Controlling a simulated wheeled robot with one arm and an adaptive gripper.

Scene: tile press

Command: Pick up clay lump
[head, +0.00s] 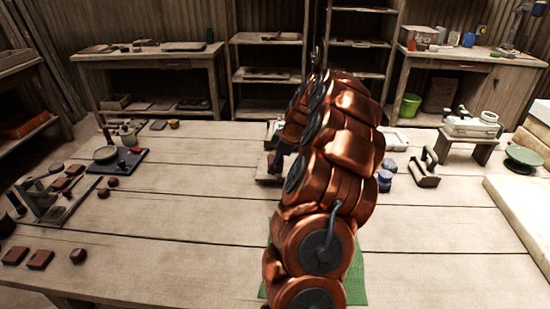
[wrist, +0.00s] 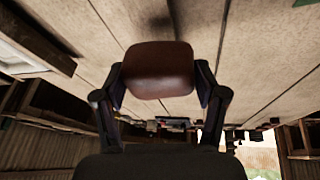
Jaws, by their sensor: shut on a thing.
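A brown clay lump (wrist: 158,72) with rounded edges sits between the two fingers of my gripper (wrist: 161,86) in the wrist view. Both dark fingers touch its sides, so my gripper is shut on it. The lump appears held clear of the wooden table (wrist: 240,40), with table boards showing beyond it. In the head view my copper-coloured arm hides most of my gripper and the held lump. Other brown lumps lie on the left of the table, such as a small one (head: 78,256) at the front left.
Flat brown tiles (head: 40,259) lie at the left front. A dark board with a bowl (head: 106,154) is behind them. A green mat (head: 357,275) is partly under my arm. A small stand (head: 470,143) and pale slabs (head: 520,205) are at right. The table's middle left is clear.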

